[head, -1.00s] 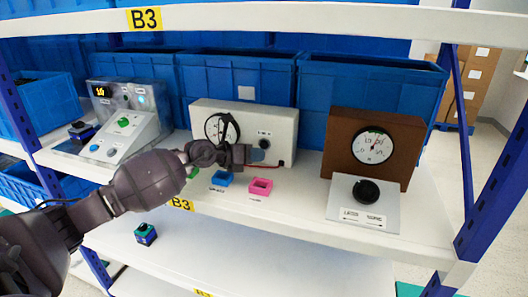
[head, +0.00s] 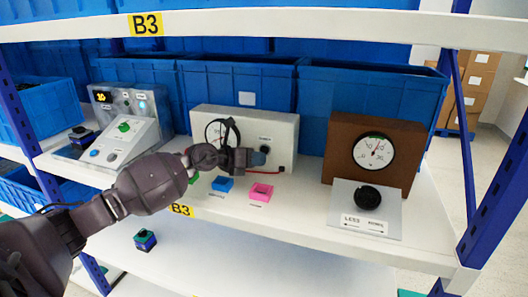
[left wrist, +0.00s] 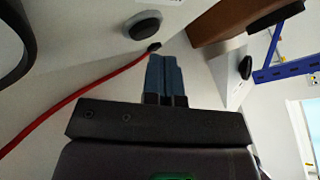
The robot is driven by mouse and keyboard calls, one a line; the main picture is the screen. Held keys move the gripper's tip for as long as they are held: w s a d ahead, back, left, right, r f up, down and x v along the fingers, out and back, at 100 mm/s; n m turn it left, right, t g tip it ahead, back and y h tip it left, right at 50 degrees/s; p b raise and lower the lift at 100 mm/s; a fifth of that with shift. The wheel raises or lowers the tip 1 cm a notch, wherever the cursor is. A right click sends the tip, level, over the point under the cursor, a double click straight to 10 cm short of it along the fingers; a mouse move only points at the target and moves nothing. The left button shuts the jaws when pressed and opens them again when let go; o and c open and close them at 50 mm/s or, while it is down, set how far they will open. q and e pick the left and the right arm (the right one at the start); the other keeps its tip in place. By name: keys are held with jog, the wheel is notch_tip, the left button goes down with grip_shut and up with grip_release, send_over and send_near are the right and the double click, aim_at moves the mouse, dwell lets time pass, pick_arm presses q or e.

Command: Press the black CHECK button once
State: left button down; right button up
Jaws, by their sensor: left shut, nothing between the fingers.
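A black round button (head: 265,149) is on the front of the white box (head: 285,125), to the right of its dial; its label is too small to read. It also shows in the left wrist view (left wrist: 145,24), just beyond my fingertips. My left gripper (head: 260,158) is shut and empty, with its blue fingers (left wrist: 164,72) pointing at the lower part of the box front. In the left wrist view the tips are slightly below and right of the button, close to a small black plug (left wrist: 154,46). A gap to the button seems to show. My right gripper is out of view.
A red cable (left wrist: 75,98) runs from the plug. A brown gauge box (head: 343,140) with a black knob (head: 367,197) stands right, a grey console (head: 145,132) left. The upper shelf edge (head: 300,23) is above.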

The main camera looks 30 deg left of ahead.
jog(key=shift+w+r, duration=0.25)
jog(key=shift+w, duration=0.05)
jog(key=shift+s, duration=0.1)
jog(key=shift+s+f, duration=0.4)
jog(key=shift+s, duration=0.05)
pick_arm(q)
jog(key=shift+w, duration=0.2)
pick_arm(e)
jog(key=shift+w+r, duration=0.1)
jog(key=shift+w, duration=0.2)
pick_arm(q)
jog(key=shift+w+a, duration=0.1)
jog(key=shift+w, duration=0.15)
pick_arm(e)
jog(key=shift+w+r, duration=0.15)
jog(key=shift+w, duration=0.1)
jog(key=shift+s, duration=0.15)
